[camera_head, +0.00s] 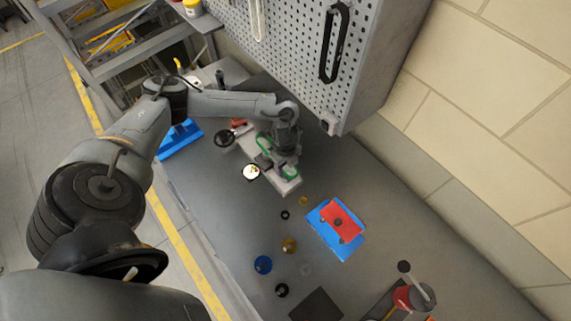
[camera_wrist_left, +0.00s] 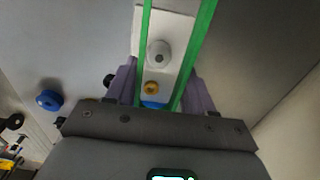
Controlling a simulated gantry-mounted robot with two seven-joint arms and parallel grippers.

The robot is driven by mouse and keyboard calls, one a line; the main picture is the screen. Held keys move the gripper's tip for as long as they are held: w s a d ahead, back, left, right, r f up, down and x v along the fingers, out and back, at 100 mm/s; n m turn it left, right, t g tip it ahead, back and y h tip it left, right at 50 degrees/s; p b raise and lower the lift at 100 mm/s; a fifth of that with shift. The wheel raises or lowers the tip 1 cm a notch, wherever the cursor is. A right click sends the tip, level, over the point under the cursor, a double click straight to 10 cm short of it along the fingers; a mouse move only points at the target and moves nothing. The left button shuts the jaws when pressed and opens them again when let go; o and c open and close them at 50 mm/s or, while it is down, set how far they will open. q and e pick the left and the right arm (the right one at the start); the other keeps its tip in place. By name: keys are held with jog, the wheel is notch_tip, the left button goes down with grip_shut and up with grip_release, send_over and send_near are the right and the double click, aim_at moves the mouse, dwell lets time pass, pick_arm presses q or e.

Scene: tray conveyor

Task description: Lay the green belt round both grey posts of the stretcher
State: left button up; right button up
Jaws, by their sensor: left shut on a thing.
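The green belt (camera_head: 263,141) shows as a loop at my left gripper (camera_head: 284,166), and part of it hangs just past the fingers. The gripper is shut on the belt over the pale stretcher plate (camera_head: 288,187), which it partly hides. In the left wrist view, two taut strands of the belt (camera_wrist_left: 194,58) run up from between the purple fingers (camera_wrist_left: 160,80). One grey post (camera_wrist_left: 159,53) lies between these strands in the picture. I cannot tell the belt's height on it. The other post is not clear. My right gripper is not in view.
A pegboard (camera_head: 290,35) with hanging belts stands behind the bench. A blue tray (camera_head: 348,252) with a red part (camera_head: 341,217) lies to the right. Several small wheels, including a blue one (camera_head: 263,264), lie nearer. A red cylinder (camera_head: 404,297) stands at lower right.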

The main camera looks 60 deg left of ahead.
pick_arm(q)
jog(key=shift+r, duration=0.15)
jog(key=shift+p, duration=0.3)
jog(key=shift+f+b, duration=1.85)
jog(key=shift+f, duration=1.05)
jog(key=shift+p, duration=0.4)
jog(key=shift+f+b, duration=0.55)
jog(key=shift+f, duration=0.2)
